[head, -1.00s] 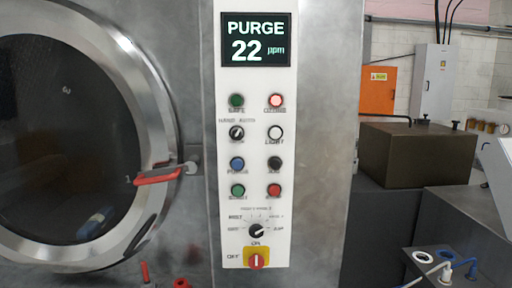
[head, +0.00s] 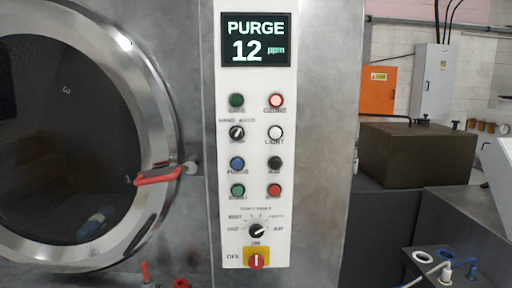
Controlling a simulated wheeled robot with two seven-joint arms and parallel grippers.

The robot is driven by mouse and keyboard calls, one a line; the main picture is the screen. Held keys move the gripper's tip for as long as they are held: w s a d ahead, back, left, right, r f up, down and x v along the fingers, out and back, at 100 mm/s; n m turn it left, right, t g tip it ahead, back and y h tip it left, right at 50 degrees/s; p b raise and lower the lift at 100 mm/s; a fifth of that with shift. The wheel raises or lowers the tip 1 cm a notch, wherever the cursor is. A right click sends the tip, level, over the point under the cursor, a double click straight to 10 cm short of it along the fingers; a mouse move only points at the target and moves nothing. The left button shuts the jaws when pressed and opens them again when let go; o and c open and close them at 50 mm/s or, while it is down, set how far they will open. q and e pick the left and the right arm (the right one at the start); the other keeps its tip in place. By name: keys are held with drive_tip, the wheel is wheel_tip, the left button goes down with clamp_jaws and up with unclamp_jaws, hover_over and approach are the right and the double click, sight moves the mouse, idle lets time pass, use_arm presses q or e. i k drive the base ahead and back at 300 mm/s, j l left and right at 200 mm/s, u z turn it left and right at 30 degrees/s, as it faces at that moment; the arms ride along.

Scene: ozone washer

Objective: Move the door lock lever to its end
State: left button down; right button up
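The door lock lever (head: 157,177) has a red handle. It sits at the right rim of the round washer door (head: 150,90), next to a small grey latch piece (head: 190,168) on the machine front. The lever lies nearly level, its left end slightly lower. The door looks closed, with a dark glass window (head: 65,140). The display (head: 256,40) reads PURGE 12 ppm. Neither of my grippers shows in the head view.
A white control panel (head: 243,215) with several buttons and knobs stands right of the door. A yellow and red main switch (head: 257,258) is at its bottom. Small red valve handles (head: 146,271) are below the door. A brown box (head: 405,152) stands at right.

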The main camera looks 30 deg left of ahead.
sight(167, 172)
drive_tip(key=u, duration=1.55)
